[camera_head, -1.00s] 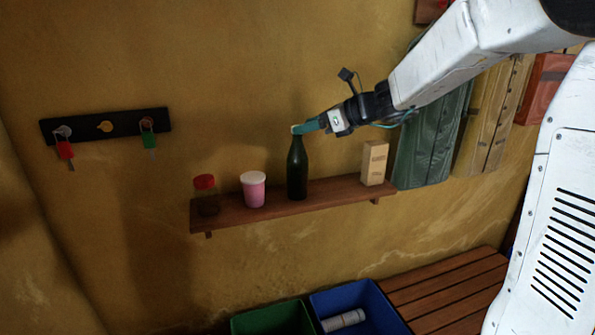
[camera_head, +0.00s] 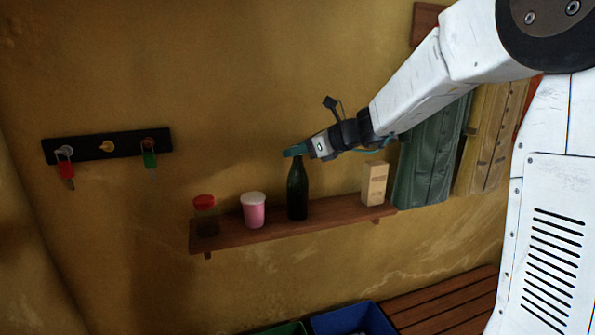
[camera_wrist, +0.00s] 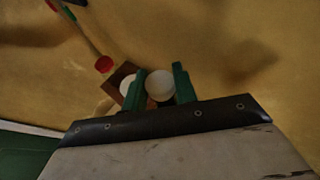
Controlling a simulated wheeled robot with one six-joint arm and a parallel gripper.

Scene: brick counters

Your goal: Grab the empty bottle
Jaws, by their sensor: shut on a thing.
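A dark green bottle (camera_head: 297,192) stands upright on the brown wall shelf (camera_head: 335,222), between the pink cup and the tan box. My gripper (camera_head: 295,151) reaches it from the upper right, with its teal fingers at the top of the bottle's neck. In the wrist view, the bottle's pale round top (camera_wrist: 160,85) sits between the two green fingers (camera_wrist: 159,90), which are shut on it. The fingers hide the bottle's mouth in the head view. The bottle's base still appears to be on the shelf.
A pink cup with a white lid (camera_head: 253,211) and a red-lidded jar (camera_head: 205,217) stand left of the bottle. A tan box (camera_head: 374,184) stands right. A black key rack (camera_head: 107,147) hangs at left. A blue bin (camera_head: 352,320) is below.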

